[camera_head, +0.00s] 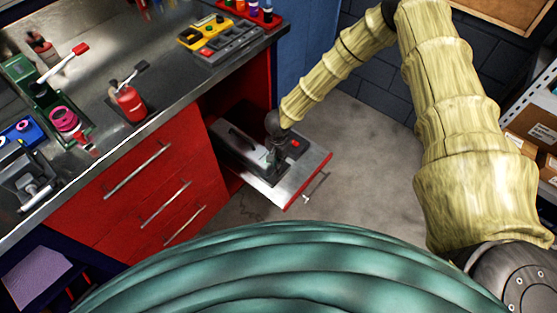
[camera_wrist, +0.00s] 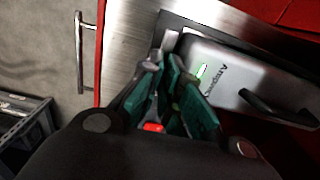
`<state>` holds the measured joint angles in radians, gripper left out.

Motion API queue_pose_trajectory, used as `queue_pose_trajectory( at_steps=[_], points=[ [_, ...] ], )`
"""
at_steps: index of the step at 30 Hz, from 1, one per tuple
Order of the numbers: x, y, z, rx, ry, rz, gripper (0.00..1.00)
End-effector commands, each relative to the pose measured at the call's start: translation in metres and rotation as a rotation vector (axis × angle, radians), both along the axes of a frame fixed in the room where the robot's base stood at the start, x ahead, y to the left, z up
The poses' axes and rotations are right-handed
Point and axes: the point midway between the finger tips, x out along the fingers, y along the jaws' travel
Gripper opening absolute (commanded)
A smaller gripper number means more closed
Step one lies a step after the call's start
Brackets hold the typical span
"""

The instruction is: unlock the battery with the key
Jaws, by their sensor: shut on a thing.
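The battery (camera_wrist: 240,75) is a silver-grey block with a black handle and a small green light. In the head view the battery (camera_head: 236,141) lies on the pulled-out red drawer. My gripper (camera_wrist: 168,72) has its green-padded fingers pointing down at the drawer, beside the battery's end. It is shut on what I take to be the key, mostly hidden between the fingers. A light grey part, perhaps the lock, shows just beyond the fingertips. In the head view my gripper (camera_head: 272,158) hides this spot. Whether the key sits in the lock cannot be seen.
The drawer's steel top (camera_head: 300,181) carries a small red part (camera_head: 295,143) near my gripper. The workbench (camera_head: 170,120) at the left holds a red bottle (camera_head: 129,103) and other tools. Open floor lies right of the drawer. Shelves with boxes (camera_head: 535,125) stand far right.

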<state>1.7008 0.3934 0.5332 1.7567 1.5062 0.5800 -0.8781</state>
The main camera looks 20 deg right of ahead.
Motion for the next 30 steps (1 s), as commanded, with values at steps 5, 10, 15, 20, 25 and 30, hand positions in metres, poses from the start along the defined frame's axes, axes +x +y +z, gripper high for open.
queue_pose_trajectory(
  at_steps=[5,10,15,20,25,30],
  points=[
    [0.001,-0.001,0.000,-0.001,-0.002,0.000,0.00],
    [0.001,-0.001,0.000,0.000,-0.001,0.000,0.22],
    [0.000,0.000,0.000,-0.001,-0.001,0.000,0.27],
    [0.000,0.000,0.000,0.000,0.000,-0.001,0.27],
    [0.001,0.000,0.010,0.001,-0.001,-0.001,0.27],
    [0.001,-0.001,0.035,0.000,-0.002,-0.001,0.27]
  ],
)
